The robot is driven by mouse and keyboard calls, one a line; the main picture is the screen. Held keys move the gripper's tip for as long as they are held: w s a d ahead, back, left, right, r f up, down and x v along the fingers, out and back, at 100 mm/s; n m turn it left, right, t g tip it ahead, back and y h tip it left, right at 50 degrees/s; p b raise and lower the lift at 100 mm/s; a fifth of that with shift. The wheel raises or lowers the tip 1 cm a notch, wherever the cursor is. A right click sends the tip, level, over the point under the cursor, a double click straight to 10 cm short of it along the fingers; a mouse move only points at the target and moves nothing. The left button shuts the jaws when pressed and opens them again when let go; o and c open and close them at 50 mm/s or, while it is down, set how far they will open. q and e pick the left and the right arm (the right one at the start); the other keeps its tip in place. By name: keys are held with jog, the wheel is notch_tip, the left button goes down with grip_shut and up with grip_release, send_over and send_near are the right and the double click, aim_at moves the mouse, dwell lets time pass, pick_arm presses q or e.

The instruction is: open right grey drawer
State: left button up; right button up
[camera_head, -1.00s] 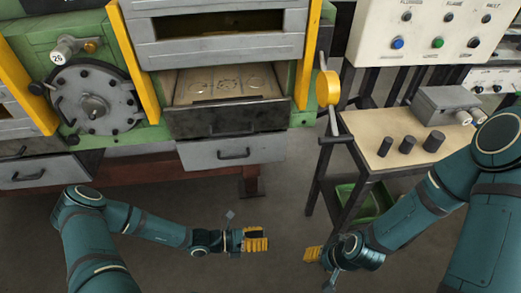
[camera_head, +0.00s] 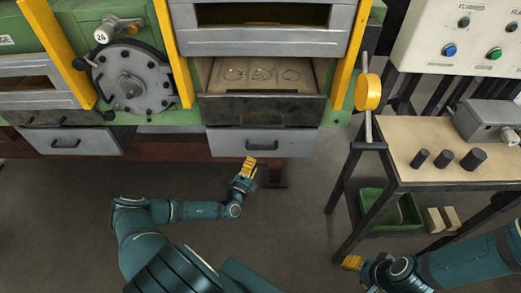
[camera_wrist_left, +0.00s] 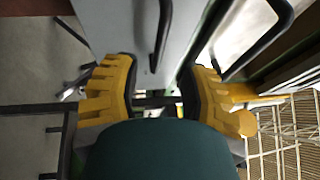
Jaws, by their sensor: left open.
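The right grey drawer (camera_head: 225,143) is shut, low on the furnace front, with a dark bar handle (camera_head: 263,146). My left gripper (camera_head: 249,167) is just below and in front of that handle, pointing up at the drawer. In the left wrist view my left gripper (camera_wrist_left: 160,88) is open and empty. The drawer's handle (camera_wrist_left: 161,38) shows ahead between its two yellow fingers, apart from them. My right gripper (camera_head: 352,262) is near the bottom edge, below the side table; its fingers are too small to judge.
Above the drawer, a dark-fronted tray (camera_head: 262,109) with ring marks stands out. The side table (camera_head: 412,130) carries several dark cylinders, with a green bin (camera_head: 391,210) beneath. Floor is clear before the drawer.

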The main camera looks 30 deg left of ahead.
aim_at(260, 148)
pick_arm(q)
jog(key=b+x, duration=0.1)
jog(key=x, duration=0.6)
jog(key=shift+w, duration=0.35)
grip_shut()
jog(key=shift+r, duration=0.1)
